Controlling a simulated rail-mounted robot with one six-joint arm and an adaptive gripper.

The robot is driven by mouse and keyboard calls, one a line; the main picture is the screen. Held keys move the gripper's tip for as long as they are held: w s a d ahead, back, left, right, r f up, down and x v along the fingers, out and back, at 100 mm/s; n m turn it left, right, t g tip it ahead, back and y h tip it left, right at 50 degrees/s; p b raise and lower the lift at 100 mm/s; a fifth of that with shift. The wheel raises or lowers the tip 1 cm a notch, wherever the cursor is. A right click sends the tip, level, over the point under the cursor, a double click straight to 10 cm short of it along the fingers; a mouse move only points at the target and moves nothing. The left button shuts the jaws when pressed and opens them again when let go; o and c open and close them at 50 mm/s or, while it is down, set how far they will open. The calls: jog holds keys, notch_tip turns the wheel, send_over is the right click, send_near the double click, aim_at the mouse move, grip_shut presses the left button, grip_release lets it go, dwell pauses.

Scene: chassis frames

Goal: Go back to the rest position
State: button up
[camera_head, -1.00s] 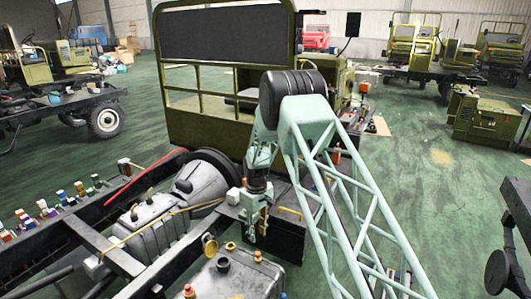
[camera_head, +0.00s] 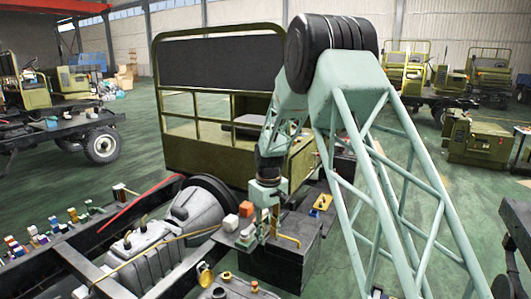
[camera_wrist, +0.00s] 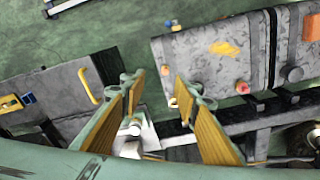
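My gripper (camera_head: 268,222) hangs down from my pale green lattice arm, above the chassis side by the dark box (camera_head: 285,255) with a yellow handle. In the wrist view my gripper (camera_wrist: 158,84) has its two yellow-padded fingers spread apart, with nothing between the pads. Small white and grey parts show below and beyond the fingers. From the head view I cannot tell how high the fingertips are above the parts beneath them.
The olive cab (camera_head: 215,100) stands behind my arm. The black chassis rail (camera_head: 85,262) carries several small coloured pieces on the left. A grey tank (camera_wrist: 205,62) shows in the wrist view. Green floor (camera_head: 455,200) is open at right, with an olive machine (camera_head: 480,140) farther back.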

jog(key=s+d+r+m+t, duration=0.1)
jog(key=s+d+r, duration=0.3)
jog(key=s+r, duration=0.45)
jog(key=s+d+r+m+b, duration=0.1)
jog(key=s+d+r+m, duration=0.1)
jog(key=s+d+r, duration=0.5)
jog(key=s+d+r+m+t, duration=0.1)
jog(key=s+d+r, duration=0.1)
jog(key=s+r, duration=0.95)
jog(key=s+d+r+m, duration=0.1)
jog(key=s+d, duration=0.1)
jog(key=s, duration=0.8)
jog(key=s+d+r+m+t+b, duration=0.1)
jog(key=s+d, duration=0.2)
jog(key=s, duration=0.8)
jog(key=s+d+r+m, duration=0.1)
jog(key=s+d, duration=0.1)
jog(key=s, duration=0.9)
jog(key=shift+d+r+m, duration=0.15)
jog(key=shift+m, duration=0.15)
dwell(1.5)
